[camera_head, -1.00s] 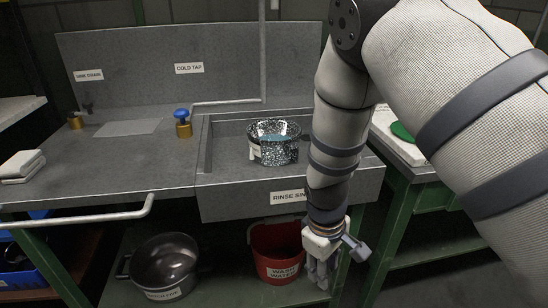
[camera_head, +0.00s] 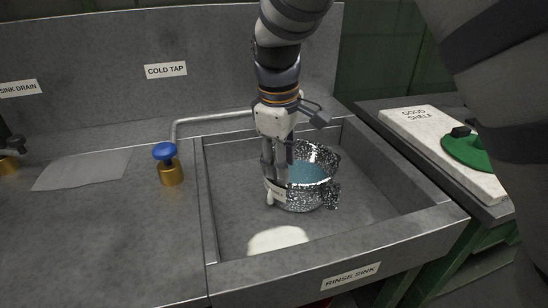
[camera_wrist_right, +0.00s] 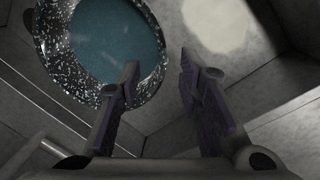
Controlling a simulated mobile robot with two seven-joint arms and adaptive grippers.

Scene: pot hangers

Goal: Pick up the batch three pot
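A black-and-white speckled pot (camera_head: 318,200) holding bluish water stands in the rinse sink (camera_head: 236,235). A pale label on its near left side is too small to read, so I cannot confirm that it is the batch three pot. My right gripper (camera_head: 278,172) points down at the pot's left side and hides part of the rim. In the right wrist view the pot (camera_wrist_right: 150,88) is at the upper left. The left finger overlaps the rim; contact is unclear. My left gripper is out of view.
A brass tap with a blue knob (camera_head: 165,153) and a pipe stand left of the sink. A pale patch (camera_head: 278,239) lies on the sink floor. A white board labelled good shelf (camera_head: 420,123) holds a green lid (camera_head: 468,152) at right. Sink walls surround the pot.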

